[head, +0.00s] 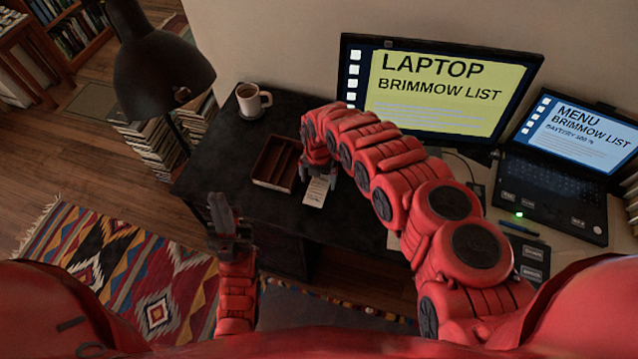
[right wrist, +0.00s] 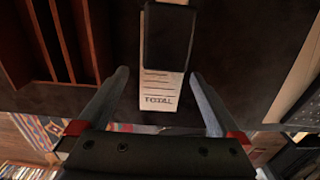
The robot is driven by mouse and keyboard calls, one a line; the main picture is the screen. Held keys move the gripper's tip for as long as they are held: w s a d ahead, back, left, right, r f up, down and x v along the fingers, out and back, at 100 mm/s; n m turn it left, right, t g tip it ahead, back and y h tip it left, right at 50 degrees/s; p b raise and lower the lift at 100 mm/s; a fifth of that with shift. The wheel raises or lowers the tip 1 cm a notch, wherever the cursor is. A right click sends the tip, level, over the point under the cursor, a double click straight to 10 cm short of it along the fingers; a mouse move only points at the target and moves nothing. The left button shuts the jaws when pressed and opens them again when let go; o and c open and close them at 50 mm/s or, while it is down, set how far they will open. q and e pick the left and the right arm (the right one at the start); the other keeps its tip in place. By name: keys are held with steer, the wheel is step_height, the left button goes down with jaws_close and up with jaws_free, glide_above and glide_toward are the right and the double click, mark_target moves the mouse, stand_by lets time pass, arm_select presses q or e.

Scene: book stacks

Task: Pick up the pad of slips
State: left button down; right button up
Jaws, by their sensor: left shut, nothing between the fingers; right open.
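The pad of slips (head: 316,193) is a narrow white pad with printed lines, lying on the black desk right of the brown tray. In the right wrist view the pad (right wrist: 160,88) lies between the finger lines, with its upper part covered by a dark block (right wrist: 168,38). My right gripper (head: 318,180) is open over the pad, one finger on each side; in the right wrist view the gripper (right wrist: 159,75) has nothing clasped. Its height above the pad is hard to tell. My left gripper (head: 219,204) is shut and empty, in front of the desk.
The brown compartment tray (head: 275,163) stands close left of the pad. A mug (head: 252,100) is at the back left, beside a black lamp (head: 160,70). A monitor (head: 440,90) and a laptop (head: 555,180) stand to the right. The desk front left is clear.

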mark_target(314, 201)
steer(key=shift+d+f, duration=0.1)
steer(key=shift+f, duration=0.4)
steer(key=c, duration=1.4)
steer(key=shift+r+p, duration=0.35)
steer(key=shift+r, duration=0.15)
steer(key=shift+r+p, duration=0.35)
steer(key=shift+r, duration=0.2)
steer(key=s+p, duration=0.1)
steer(key=s+a+p, duration=0.1)
steer(key=s+p, duration=0.2)
steer(key=s, duration=0.1)
steer(key=shift+s+a+r+p, duration=0.1)
steer(key=shift+s+a+p, duration=0.15)
steer(key=shift+a+p, duration=0.1)
steer(key=s+a+p, duration=0.2)
steer(key=s, duration=0.6)
steer(key=s+a+p, duration=0.2)
steer(key=s+a, duration=0.1)
steer(key=s, duration=0.6)
steer(key=shift+s+a+f+p, duration=0.25)
steer(key=shift+a+f+p, duration=0.05)
steer(key=shift+a+f, duration=0.1)
